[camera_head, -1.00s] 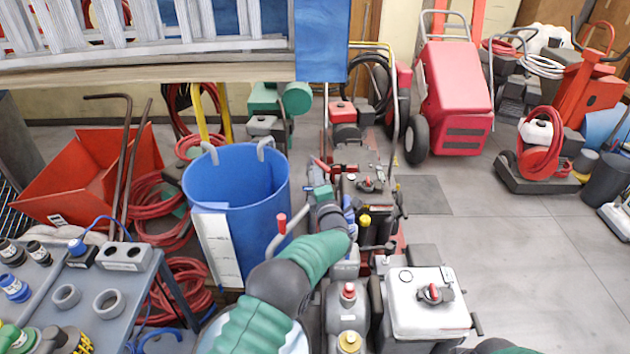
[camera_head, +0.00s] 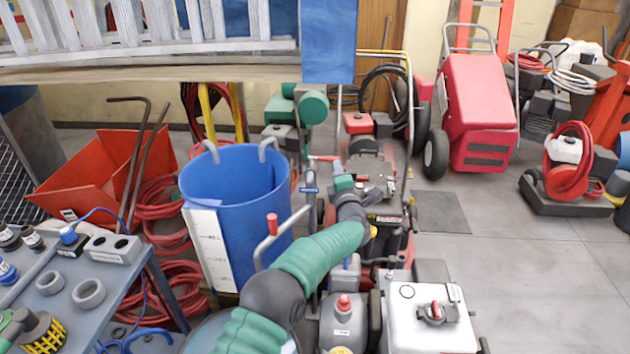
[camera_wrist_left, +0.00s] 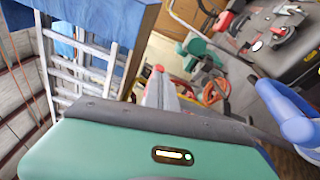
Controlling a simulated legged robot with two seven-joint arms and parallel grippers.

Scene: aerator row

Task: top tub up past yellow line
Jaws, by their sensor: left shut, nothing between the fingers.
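The blue tub (camera_head: 235,205) stands upright on the floor left of centre, with two grey hooks over its rim. A white gauge strip (camera_head: 212,255) with dark marks runs down its front. I cannot make out a yellow line or the water level. A grey bent pipe with a red-tipped handle (camera_head: 272,224) stands at the tub's right front. My left gripper (camera_head: 338,168) is shut and empty, right of the tub, in front of the machines. In the left wrist view its green housing fills the bottom, and a blue curved part (camera_wrist_left: 292,118) shows at right. My right gripper is out of view.
A grey bench (camera_head: 60,300) with rings and sockets is at lower left. An orange hopper (camera_head: 90,180) and coiled red hoses (camera_head: 170,215) lie behind it. Engines (camera_head: 420,315) crowd the lower middle. Open floor (camera_head: 500,270) lies to the right.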

